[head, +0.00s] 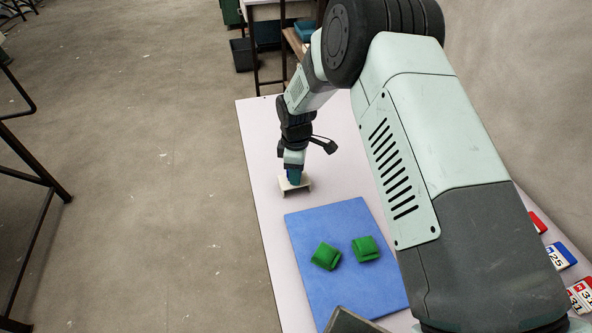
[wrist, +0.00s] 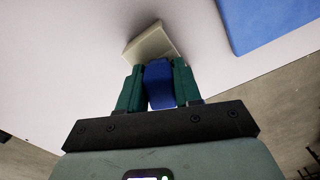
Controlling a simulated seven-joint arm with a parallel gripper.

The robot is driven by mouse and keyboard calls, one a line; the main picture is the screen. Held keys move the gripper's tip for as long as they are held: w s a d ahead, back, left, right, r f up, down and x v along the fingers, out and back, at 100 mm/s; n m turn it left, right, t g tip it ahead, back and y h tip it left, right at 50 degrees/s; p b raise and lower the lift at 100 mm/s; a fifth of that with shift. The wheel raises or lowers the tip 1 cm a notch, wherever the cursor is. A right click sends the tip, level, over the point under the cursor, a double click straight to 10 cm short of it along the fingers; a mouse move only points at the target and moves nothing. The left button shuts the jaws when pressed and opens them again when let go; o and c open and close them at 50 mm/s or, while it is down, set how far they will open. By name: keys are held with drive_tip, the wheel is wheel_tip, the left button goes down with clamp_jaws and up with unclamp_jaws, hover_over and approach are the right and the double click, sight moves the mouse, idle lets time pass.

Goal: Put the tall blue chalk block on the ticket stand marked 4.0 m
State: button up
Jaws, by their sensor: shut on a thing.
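My gripper (wrist: 158,88) is shut on a blue block (wrist: 159,82), which sits between its two green fingers. In the head view the gripper (head: 293,172) points down at the far part of the table, and the block is a small blue patch there, mostly covered. A cream stand (head: 305,187) is right at the fingertips; it also shows in the wrist view (wrist: 150,42), just beyond the block. I cannot tell whether the block touches the stand. No marking on this stand can be read.
A blue mat (head: 312,285) with two green folded pieces (head: 326,256) (head: 366,249) lies nearer on the pale table (head: 255,150). Several number cards (head: 560,256) lie at the right edge. My arm hides much of the table's right side. A dark-legged rack stands behind the table.

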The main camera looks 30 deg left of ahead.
drive_tip(key=o, duration=1)
wheel_tip(320, 180, up, 12)
drive_tip(key=s+d+r+m+t, duration=0.25)
drive_tip(key=d+r+m, duration=0.85)
drive_tip(key=d+r, duration=1.3)
drive_tip(key=s+d+r+m+t, duration=0.1)
drive_tip(key=s+d+m, duration=0.2)
drive_tip(key=s+d, duration=0.2)
drive_tip(key=s+d+r+m+t, duration=0.1)
drive_tip(key=s+d+m, duration=0.3)
drive_tip(key=s, duration=0.3)
drive_tip(key=s+d+r+m+t, duration=0.1)
drive_tip(key=s+d+r+m, duration=0.1)
drive_tip(key=s+d+m, duration=0.2)
drive_tip(key=shift+s+d, duration=0.5)
drive_tip(key=shift+d, duration=0.15)
drive_tip(key=shift+s+d, duration=0.45)
drive_tip(key=shift+d, duration=0.2)
